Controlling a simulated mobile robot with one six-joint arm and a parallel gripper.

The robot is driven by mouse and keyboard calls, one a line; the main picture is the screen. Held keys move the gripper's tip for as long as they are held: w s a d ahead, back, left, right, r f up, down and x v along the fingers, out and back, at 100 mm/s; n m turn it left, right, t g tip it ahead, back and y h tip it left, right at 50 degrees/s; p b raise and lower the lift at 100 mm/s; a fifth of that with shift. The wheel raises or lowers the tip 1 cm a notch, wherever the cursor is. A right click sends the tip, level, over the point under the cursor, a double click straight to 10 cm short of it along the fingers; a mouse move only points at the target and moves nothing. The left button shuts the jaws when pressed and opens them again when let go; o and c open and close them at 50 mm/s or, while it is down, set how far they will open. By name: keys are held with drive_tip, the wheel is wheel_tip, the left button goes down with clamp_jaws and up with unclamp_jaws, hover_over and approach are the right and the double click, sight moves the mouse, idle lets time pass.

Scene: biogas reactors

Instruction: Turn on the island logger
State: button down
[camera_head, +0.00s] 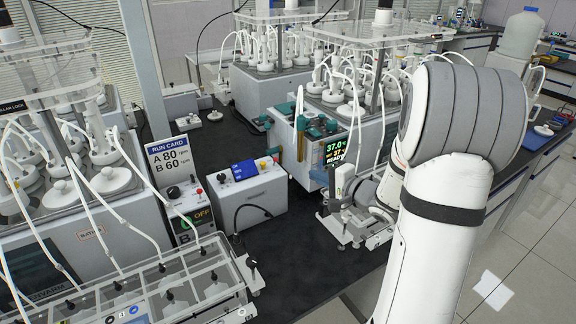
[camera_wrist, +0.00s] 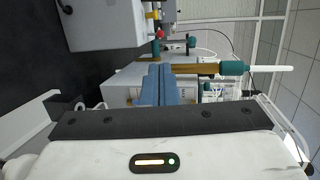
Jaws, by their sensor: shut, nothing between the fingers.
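I cannot read a label that says island logger. On the central bench stands a white box (camera_head: 248,195) with a lit blue screen (camera_head: 244,170) and small red and yellow parts on top. A white box (camera_wrist: 105,22), probably the same one, shows at upper left in the wrist view, beyond my fingers. My gripper (camera_wrist: 160,68) is shut and empty, its two blue-grey fingers together and apart from that box. In the head view my arm hides part of the bench on the right.
A small unit reading OFF (camera_head: 202,216) stands left of the box, below the run card sign (camera_head: 170,162). A bath with a lit 37.0 display (camera_head: 336,137) stands to the right. A clear-covered rack (camera_head: 165,285) fills the front left.

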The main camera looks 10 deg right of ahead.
sight(284, 173)
drive_tip(key=p+x, duration=0.1)
drive_tip(key=x, duration=1.3)
drive_tip(key=shift+r+p, duration=0.1)
drive_tip(key=shift+p, duration=0.2)
drive_tip(key=shift+w+r+p, duration=0.25)
drive_tip(key=shift+r+p, duration=0.25)
drive_tip(key=shift+p, duration=0.4)
drive_tip(key=shift+w+a+r+p, duration=0.1)
drive_tip(key=shift+w+r+p, duration=0.1)
drive_tip(key=shift+p, duration=0.2)
drive_tip(key=shift+w+f, duration=0.1)
drive_tip(key=r+v, duration=0.2)
drive_tip(key=v, duration=1.1)
drive_tip(key=shift+r+p, duration=0.35)
drive_tip(key=shift+r, duration=0.1)
